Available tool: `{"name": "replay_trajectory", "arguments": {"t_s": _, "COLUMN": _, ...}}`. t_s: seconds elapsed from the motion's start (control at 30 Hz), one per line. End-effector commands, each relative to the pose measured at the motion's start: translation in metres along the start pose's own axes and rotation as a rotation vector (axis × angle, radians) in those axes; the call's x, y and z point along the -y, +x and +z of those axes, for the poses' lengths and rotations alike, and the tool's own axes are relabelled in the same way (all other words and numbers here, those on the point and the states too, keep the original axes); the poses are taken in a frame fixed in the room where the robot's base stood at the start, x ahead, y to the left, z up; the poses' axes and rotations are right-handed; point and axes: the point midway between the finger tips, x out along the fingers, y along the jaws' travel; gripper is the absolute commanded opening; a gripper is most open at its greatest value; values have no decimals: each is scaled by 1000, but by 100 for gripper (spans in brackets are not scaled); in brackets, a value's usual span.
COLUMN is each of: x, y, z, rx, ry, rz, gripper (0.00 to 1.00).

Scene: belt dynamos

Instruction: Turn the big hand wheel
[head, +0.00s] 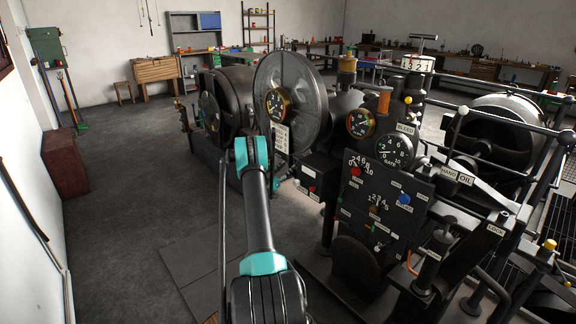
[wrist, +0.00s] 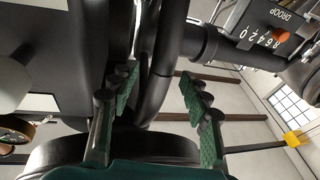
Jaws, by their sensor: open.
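In the wrist view, a black curved bar (wrist: 165,45), which looks like part of the big hand wheel's rim, runs between the two green ribbed fingers of my gripper (wrist: 160,84). The fingers are apart, one on each side of it, and there is a clear gap to the right finger. I cannot tell whether the left finger touches it. In the head view my arm reaches toward the machine and hides my gripper and the wheel there.
A large grey disc (head: 290,92) stands beyond my arm. A black control panel (head: 378,205) with knobs and gauges stands to the right. In the wrist view, a droop dial with an orange knob (wrist: 280,35) is at the upper right. The floor (head: 125,215) at left is clear.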

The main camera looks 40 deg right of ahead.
Motion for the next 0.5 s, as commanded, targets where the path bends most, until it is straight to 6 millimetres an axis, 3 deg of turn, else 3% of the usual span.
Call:
{"name": "replay_trajectory", "arguments": {"t_s": 0.3, "x": -2, "y": -65, "z": -2, "rx": -1, "ry": 0, "rz": -1, "gripper": 47}}
{"name": "replay_trajectory", "arguments": {"t_s": 0.5, "x": -3, "y": -86, "z": -2, "rx": -1, "ry": 0, "rz": 0, "gripper": 47}}
